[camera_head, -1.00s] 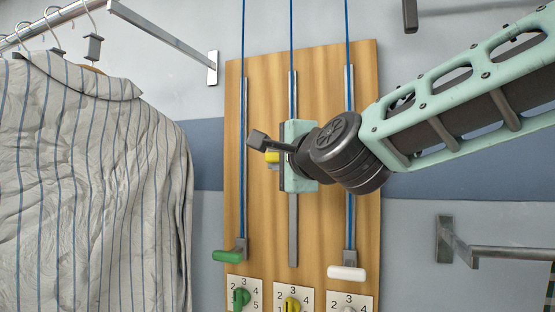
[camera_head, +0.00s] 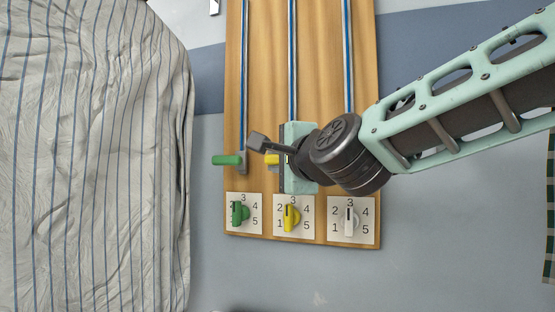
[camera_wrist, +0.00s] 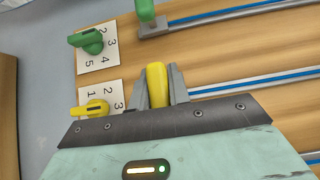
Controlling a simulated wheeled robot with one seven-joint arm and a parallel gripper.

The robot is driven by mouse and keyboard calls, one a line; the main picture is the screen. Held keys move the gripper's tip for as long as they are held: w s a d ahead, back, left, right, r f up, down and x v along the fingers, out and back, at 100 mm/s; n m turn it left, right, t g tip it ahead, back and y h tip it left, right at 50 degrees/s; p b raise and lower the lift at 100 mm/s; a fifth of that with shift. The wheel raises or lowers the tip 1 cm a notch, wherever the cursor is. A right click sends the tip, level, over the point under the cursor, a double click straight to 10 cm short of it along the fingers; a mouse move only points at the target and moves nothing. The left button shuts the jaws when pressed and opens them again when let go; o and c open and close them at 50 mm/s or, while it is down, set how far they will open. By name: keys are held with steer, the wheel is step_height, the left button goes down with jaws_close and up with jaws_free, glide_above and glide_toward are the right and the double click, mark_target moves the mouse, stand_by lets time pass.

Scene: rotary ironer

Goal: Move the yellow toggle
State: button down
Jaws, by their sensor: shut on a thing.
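The yellow toggle (camera_head: 272,160) is a bar handle on the middle vertical rail of a wooden board. It sits near the rail's lower end, about level with the green handle (camera_head: 228,160) on the left rail. My gripper (camera_wrist: 160,75) is shut on the yellow toggle (camera_wrist: 157,85), with one finger on each side of it in the wrist view. In the head view my gripper and arm cover the toggle's mount and the lower right rail. The white handle is hidden there.
Below the rails are numbered dials: green (camera_head: 240,213), yellow (camera_head: 291,217) and white (camera_head: 350,221). A striped shirt (camera_head: 90,150) hangs close on the left. The wall below the board (camera_head: 300,275) is clear. A checked cloth (camera_head: 549,210) shows at the right edge.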

steer(key=shift+f, duration=0.55)
steer(key=c, duration=1.3)
jaws_free()
steer(key=shift+r, duration=0.15)
steer(key=shift+s+d+r, duration=0.1)
steer(key=shift+s, duration=0.1)
steer(key=p+v, duration=1)
steer(key=v, duration=0.7)
